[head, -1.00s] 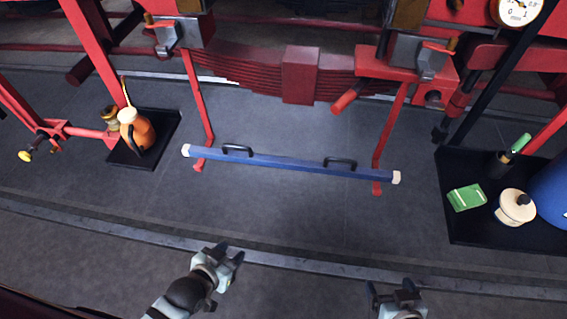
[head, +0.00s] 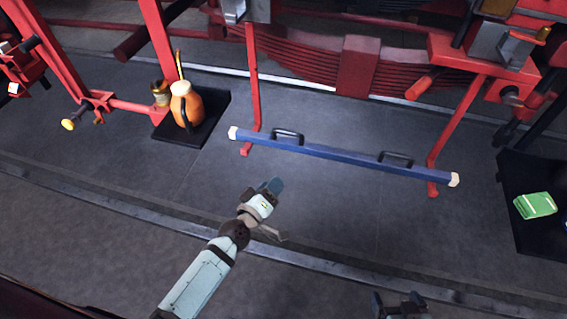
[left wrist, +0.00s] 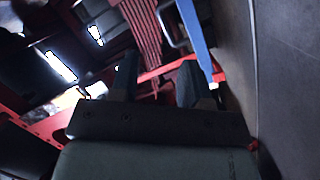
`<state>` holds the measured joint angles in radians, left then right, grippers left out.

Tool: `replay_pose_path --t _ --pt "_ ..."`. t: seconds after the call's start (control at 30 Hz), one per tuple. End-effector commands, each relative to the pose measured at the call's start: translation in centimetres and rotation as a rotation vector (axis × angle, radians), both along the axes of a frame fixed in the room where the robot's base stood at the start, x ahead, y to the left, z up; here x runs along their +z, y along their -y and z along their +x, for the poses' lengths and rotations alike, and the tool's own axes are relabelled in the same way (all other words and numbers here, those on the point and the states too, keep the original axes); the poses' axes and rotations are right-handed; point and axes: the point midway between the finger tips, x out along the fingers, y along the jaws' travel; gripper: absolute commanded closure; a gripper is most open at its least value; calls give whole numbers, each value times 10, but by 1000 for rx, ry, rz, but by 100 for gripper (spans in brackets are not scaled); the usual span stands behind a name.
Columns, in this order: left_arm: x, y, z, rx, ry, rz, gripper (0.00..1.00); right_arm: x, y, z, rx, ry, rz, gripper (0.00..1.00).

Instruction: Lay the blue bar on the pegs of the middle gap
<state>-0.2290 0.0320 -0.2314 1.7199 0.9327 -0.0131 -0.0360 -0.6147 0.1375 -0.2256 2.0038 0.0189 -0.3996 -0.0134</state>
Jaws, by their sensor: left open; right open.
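The blue bar (head: 340,156) has pale end caps and two black handles, the left handle (head: 287,134) and the right handle (head: 397,158). It lies across the lower ends of two red rods, whose feet show as the left peg (head: 246,152) and the right peg (head: 433,190). I cannot tell how firmly it rests there. My left gripper (head: 274,210) is open and empty, in front of the bar's left half and apart from it. The bar also shows in the left wrist view (left wrist: 195,38), beyond the open fingers (left wrist: 158,78). My right gripper (head: 400,298) is open at the bottom edge.
An orange jug (head: 186,106) stands on a black mat (head: 206,128) at left. A green block (head: 535,205) lies on another black mat (head: 530,238) at right. A red leaf spring (head: 358,66) is behind the bar.

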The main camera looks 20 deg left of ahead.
Motion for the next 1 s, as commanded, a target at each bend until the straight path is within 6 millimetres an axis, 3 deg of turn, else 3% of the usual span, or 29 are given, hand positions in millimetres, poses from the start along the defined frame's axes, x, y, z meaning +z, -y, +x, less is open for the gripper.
replay_pose_path --t 0.03,0.1,0.2,0.3,0.67,1.0 --pt "-8 0 28 49 19 -121 57 -19 -2 0 -1 -2 4 11" --pt "-6 -2 57 112 29 -278 57 -29 -4 0 0 -8 9 11" --pt "-5 -5 90 185 27 -461 57 -40 -7 -1 2 -14 15 11" --pt "-5 -7 110 235 17 -581 57 -45 -8 0 3 -14 18 11" --pt "-4 -8 130 267 6 -661 57 -42 -8 3 0 -5 23 11" --pt "-5 -8 165 266 6 -659 57 -53 -7 3 -7 -17 25 11"
